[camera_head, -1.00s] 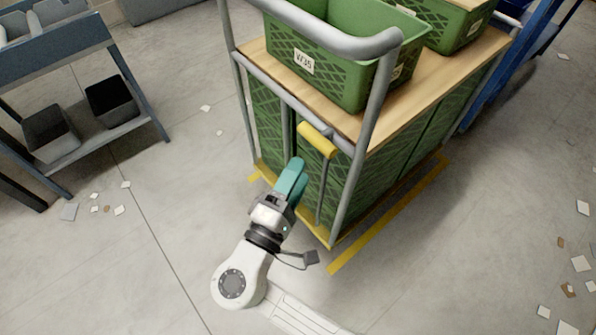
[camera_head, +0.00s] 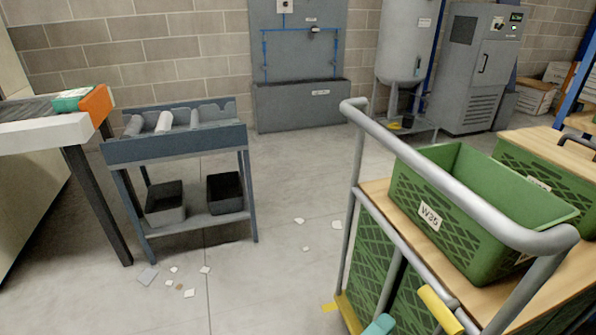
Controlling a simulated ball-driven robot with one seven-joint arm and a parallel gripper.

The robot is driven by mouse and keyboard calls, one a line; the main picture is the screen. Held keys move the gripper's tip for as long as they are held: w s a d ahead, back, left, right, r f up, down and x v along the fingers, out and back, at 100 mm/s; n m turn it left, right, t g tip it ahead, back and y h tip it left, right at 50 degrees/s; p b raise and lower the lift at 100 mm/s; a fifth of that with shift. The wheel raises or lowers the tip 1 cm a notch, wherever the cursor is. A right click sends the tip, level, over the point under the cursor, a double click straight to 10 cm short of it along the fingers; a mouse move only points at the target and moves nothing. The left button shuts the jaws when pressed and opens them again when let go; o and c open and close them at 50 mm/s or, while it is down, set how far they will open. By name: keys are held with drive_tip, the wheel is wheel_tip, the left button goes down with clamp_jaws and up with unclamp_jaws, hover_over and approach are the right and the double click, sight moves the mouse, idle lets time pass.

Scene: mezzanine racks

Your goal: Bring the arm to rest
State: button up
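The rest of my arm is below the picture, and I cannot see whether the fingers are open or shut. The cart (camera_head: 400,249) has a grey tube frame, a wooden top and green mesh sides. A green crate labelled W35 (camera_head: 412,190) stands on its top.
A blue-grey rack (camera_head: 178,150) with rollers stands at the left, two dark bins on its lower shelf. A table (camera_head: 45,132) is left of it. A tank (camera_head: 405,45) and a grey cabinet (camera_head: 478,75) stand at the back. Paper scraps lie on otherwise open floor.

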drive_tip(key=s+d+f+m+g+y, duration=0.25)
drive_tip(key=s+d+f+g, duration=0.2)
drive_tip(key=d, duration=0.25)
drive_tip(key=s+d+f+m+g+y, duration=0.1)
drive_tip(key=s+d+f+m+g, duration=0.3)
drive_tip(key=d, duration=0.4)
drive_tip(key=s+d+f+m+g+y, duration=0.2)
drive_tip(key=s+f+g+y, duration=0.1)
drive_tip(key=s+f+y, duration=0.5)
drive_tip(key=s+a+r+y, duration=0.1)
drive_tip(key=s+a+y, duration=0.2)
drive_tip(key=s, duration=0.3)
wheel_tip(320, 180, up, 14)
drive_tip(key=p, duration=1.4)
drive_tip(key=shift+w+f+m+y, duration=0.1)
drive_tip(key=shift+f+m+y, duration=0.05)
drive_tip(key=shift+m+y, duration=0.1)
